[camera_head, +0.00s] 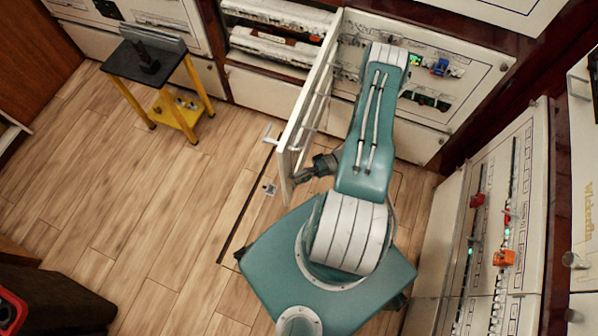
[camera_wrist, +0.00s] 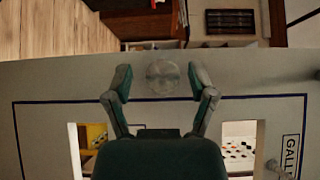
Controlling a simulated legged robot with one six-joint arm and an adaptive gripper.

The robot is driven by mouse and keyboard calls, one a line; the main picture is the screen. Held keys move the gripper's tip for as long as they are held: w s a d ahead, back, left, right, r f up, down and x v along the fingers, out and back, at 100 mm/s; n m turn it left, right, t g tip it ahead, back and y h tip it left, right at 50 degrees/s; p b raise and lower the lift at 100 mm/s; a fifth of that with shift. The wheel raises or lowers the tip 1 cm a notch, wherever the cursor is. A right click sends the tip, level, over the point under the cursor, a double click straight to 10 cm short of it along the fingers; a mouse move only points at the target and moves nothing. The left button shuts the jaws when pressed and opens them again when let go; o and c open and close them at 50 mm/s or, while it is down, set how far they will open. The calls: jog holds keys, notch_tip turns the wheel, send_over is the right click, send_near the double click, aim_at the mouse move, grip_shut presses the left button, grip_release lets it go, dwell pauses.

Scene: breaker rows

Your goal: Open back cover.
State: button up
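The back cover (camera_head: 312,95) is a pale hinged panel, swung out from the breaker panel (camera_head: 432,88) on the back wall. In the wrist view the cover's face (camera_wrist: 60,85) fills the middle, with a dark border line and window openings. A round, clear knob (camera_wrist: 163,76) sits near its edge. My gripper (camera_wrist: 159,70) is open, its fingers apart on either side of the knob; I cannot tell whether they touch it.
A small black-topped table with yellow legs (camera_head: 150,62) stands at the left. A breaker panel with red and orange switches (camera_head: 500,225) is at the right. A white handle-like piece (camera_head: 270,138) sticks out left of the cover. The wooden floor (camera_head: 130,190) at the left is clear.

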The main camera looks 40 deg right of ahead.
jog(key=s+d, duration=0.2)
jog(key=d, duration=1)
jog(key=shift+s, duration=0.15)
